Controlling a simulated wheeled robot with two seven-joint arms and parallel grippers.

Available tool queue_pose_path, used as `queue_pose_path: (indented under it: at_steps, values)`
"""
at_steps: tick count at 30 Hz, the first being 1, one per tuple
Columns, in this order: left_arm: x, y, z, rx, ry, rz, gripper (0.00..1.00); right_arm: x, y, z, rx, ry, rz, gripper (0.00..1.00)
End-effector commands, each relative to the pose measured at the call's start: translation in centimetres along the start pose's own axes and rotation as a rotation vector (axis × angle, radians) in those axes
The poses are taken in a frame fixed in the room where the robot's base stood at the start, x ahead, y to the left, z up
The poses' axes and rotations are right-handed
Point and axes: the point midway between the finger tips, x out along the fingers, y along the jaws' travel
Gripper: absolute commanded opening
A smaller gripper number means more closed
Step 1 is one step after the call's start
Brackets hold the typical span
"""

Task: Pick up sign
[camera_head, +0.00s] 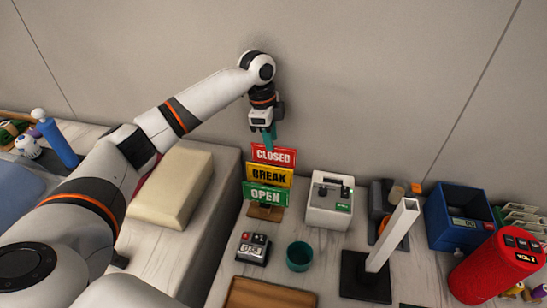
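A sign stand shows three stacked plates: a red CLOSED sign (274,155) on top, a yellow BREAK sign (269,176) in the middle and a green OPEN sign (266,196) at the bottom. It stands on a brown wooden base (265,213) near the wall. My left gripper (268,139) points down, with its teal fingers right at or just behind the top edge of the CLOSED sign. I cannot tell whether the fingers touch the sign or how far apart they are. My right gripper is not in view.
A white box device (330,200) stands close right of the signs. In front are a small counter device (253,248), a teal cup (299,256) and a wooden tray (262,293). A white post (393,235), blue bin (458,220) and red cylinder (492,272) stand to the right.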

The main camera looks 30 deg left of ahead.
Motion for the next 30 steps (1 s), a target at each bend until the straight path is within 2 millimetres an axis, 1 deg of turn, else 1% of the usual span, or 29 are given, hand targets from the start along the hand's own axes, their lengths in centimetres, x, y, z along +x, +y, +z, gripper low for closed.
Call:
queue_pose_path:
  at_steps: [2, 6, 9, 12, 22, 30]
  values:
    - [0.7, -0.2, 0.1, 0.001, 0.001, -0.002, 0.31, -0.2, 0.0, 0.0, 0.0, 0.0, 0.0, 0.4]
    - [2.8, -0.7, 0.5, 0.001, 0.001, -0.004, 0.31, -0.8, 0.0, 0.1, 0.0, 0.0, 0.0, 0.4]
    - [4.2, -0.7, 0.6, 0.0, 0.0, -0.004, 0.31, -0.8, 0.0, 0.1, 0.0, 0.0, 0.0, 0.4]
    - [5.0, -0.7, 0.6, 0.001, 0.0, -0.001, 0.31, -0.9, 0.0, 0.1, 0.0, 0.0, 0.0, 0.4]
    - [5.1, -0.7, 0.5, 0.001, 0.0, 0.0, 0.31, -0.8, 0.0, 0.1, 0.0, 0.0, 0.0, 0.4]
    - [5.2, -0.7, 0.5, 0.0, 0.001, -0.001, 0.31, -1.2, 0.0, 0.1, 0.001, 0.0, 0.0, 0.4]
